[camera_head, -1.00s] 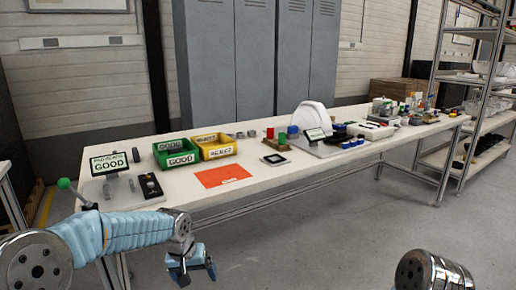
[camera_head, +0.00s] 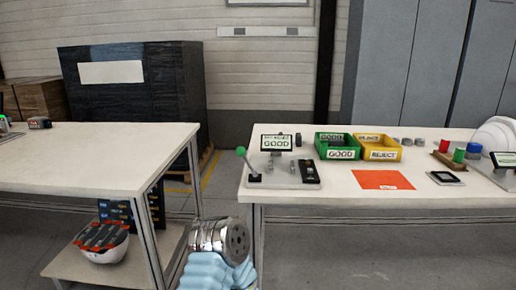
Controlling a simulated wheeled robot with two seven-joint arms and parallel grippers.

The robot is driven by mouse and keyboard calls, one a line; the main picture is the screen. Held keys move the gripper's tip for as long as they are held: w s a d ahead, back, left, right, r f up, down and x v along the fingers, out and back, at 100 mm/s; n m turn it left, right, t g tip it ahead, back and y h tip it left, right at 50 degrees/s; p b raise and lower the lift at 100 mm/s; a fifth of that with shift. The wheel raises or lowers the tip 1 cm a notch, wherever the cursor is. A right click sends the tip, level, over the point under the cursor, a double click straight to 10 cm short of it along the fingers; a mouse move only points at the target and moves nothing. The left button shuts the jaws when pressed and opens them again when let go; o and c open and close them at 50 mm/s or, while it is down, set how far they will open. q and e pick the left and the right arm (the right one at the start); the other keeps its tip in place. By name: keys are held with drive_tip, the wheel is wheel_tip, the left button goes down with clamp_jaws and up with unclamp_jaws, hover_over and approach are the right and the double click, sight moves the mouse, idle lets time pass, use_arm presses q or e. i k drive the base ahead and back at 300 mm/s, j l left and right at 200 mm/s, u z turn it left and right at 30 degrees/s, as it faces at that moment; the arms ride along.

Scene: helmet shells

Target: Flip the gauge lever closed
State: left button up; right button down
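A grey block (camera_head: 276,160) and a black control box (camera_head: 309,171) stand to the right of the lever. Neither gripper shows. Only a metal joint and blue-sleeved link of one of my arms show at the bottom, below and in front of the table's left end.
A green GOOD bin (camera_head: 337,153) and yellow REJECT bin (camera_head: 379,154) stand right of the gauge. An orange sheet (camera_head: 383,180) lies in front. Another table (camera_head: 90,160) stands at left, with a floor gap between.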

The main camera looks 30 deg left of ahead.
sight(241, 150)
drive_tip(key=u, duration=1.15)
